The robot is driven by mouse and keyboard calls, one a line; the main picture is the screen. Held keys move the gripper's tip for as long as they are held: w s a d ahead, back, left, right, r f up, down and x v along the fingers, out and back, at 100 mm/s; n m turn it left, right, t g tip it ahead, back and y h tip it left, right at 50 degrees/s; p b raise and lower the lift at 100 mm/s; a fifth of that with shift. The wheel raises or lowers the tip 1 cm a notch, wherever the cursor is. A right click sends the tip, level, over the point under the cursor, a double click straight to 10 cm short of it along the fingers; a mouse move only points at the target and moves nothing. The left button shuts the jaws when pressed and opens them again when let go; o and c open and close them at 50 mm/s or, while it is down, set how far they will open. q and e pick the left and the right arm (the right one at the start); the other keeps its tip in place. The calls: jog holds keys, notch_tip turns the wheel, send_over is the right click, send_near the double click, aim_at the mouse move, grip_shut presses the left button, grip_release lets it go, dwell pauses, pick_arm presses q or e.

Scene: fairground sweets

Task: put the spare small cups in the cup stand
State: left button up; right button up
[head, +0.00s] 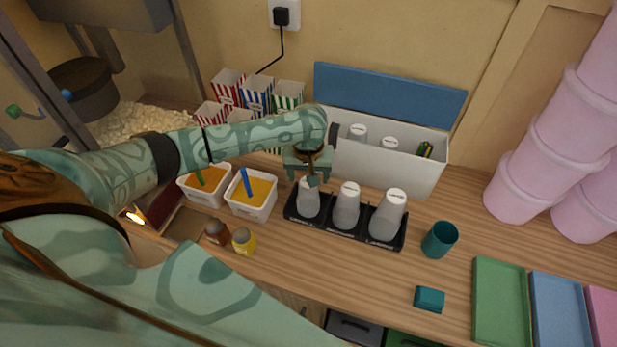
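The black cup stand (342,234) is on the counter, with three frosted cups in a row: a left cup (308,202), a middle cup (346,207) and a right cup (388,216). Two similar pale cups, one at left (358,132) and one at right (390,143), show in the white bin (400,172) behind the stand. My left gripper (307,178) points down at the top of the left cup and partly covers it. Whether its fingers hold that cup is unclear. My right gripper is out of view.
Two tubs of orange contents, left (188,193) and right (238,207), stand left of the stand. Striped boxes (257,93) are behind. A teal cup (440,240) and teal block (429,299) are at right, near coloured trays (500,300). Pink stacked tubs (545,150) rise at far right.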

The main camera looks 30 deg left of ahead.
pick_arm(q)
notch_tip(320, 180, up, 10)
jog(key=s+p, duration=0.1)
jog(key=p, duration=0.1)
jog(key=shift+d+f, duration=0.25)
jog(key=shift+d, duration=0.05)
